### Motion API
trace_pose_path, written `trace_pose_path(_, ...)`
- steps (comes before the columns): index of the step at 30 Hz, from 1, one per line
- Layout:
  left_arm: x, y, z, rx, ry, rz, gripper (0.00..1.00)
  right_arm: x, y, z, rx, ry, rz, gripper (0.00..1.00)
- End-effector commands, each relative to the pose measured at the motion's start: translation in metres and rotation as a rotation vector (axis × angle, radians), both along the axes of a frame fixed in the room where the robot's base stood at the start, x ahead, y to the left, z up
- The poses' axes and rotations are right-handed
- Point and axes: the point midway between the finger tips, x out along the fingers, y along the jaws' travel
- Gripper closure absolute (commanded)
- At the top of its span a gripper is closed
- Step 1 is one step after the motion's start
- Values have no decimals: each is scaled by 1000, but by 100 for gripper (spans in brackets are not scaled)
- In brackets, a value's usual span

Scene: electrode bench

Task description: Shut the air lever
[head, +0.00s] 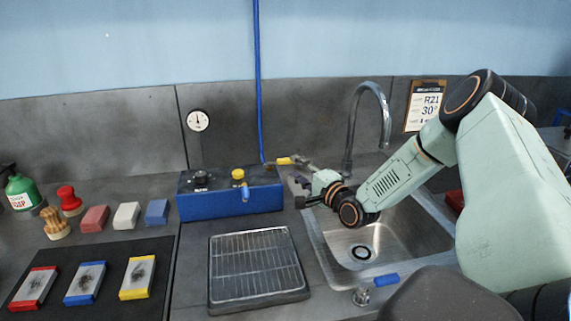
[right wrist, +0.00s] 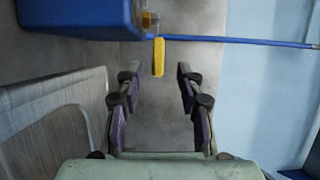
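The air lever (head: 284,161) is a small yellow handle at the back right of the blue box (head: 230,203), by the foot of the blue hose. In the right wrist view the yellow lever (right wrist: 158,57) hangs from a brass fitting on the box's end and points toward my gripper. My right gripper (right wrist: 157,88) is open and empty, with one finger on either side of the lever's line. The lever's near end is around the fingertips; I cannot tell if they touch. In the head view the right gripper (head: 302,188) is just right of the box. My left gripper is out of view.
A steel sink (head: 415,235) with a curved tap (head: 386,120) lies under my right arm. A wire rack (head: 256,262) sits before the box. The blue hose (head: 257,80) rises along the wall.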

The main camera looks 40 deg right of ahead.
Motion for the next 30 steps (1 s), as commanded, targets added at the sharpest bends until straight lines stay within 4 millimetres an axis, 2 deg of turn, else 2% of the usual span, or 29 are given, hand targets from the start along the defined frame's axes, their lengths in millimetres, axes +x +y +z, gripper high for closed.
trace_pose_path(9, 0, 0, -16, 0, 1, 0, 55, 41, -3, -2, -4, 0, 3, 62)
trace_pose_path(15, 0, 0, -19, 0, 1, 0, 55, 60, -7, -1, -2, -1, 1, 62)
trace_pose_path(26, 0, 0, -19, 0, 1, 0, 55, 66, -9, 0, 1, 0, -1, 62)
trace_pose_path(30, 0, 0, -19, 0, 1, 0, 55, 66, -9, 0, 1, 0, -1, 73)
